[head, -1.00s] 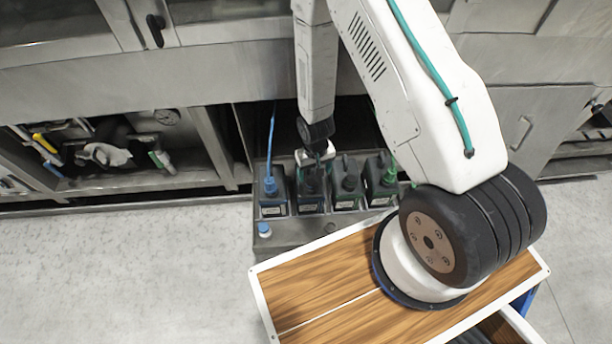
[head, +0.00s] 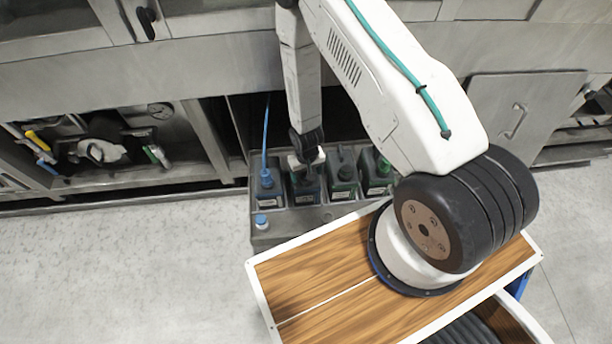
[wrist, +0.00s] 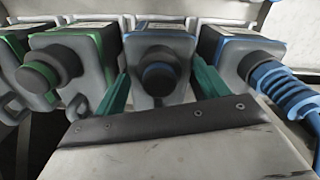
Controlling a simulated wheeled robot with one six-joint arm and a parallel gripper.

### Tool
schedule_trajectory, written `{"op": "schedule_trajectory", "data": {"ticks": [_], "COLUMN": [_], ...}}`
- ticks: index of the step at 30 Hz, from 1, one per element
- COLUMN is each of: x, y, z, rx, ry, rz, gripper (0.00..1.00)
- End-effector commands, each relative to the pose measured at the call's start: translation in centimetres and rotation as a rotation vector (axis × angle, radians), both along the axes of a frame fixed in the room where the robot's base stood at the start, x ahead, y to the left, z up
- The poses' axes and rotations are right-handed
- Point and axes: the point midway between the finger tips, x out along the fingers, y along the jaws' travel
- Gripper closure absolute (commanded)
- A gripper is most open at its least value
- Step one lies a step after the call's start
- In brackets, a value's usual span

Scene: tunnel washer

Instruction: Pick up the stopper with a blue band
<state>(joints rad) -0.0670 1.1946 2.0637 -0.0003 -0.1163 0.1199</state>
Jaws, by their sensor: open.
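The stopper with a blue band (wrist: 160,77) is a dark round knob on the top of a grey container, in the middle of the wrist view. My gripper (wrist: 161,88) is open, with one teal finger to the left and one to the right of this stopper. I cannot tell whether the fingers touch anything. In the head view my gripper (head: 306,166) is over the second container from the left (head: 306,188) and hides its stopper.
A green-banded stopper (wrist: 40,75) is close on the left in the wrist view. A blue cap with a ribbed hose (wrist: 275,80) is close on the right. The grey tray (head: 285,226) holds the containers and a small blue cap (head: 262,221). A machine frame stands behind.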

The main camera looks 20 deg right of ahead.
Motion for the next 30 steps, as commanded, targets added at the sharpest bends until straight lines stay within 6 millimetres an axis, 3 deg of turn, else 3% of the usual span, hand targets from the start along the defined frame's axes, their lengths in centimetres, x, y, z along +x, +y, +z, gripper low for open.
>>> {"op": "schedule_trajectory", "data": {"ticks": [1, 7, 19, 27, 30], "x": [0.0, 0.0, 0.1, 0.2, -2.1], "y": [0.0, 0.0, 0.1, 0.0, 0.0], "z": [0.0, 0.0, 0.6, 3.6, 3.7], "rx": [0.0, 0.0, 0.0, 0.0, -0.001], "ry": [0.0, 0.0, -0.002, -0.004, 0.005], "rz": [0.0, 0.0, 0.001, 0.0, 0.0], "gripper": [0.26, 0.82, 0.84, 0.84, 0.84]}}
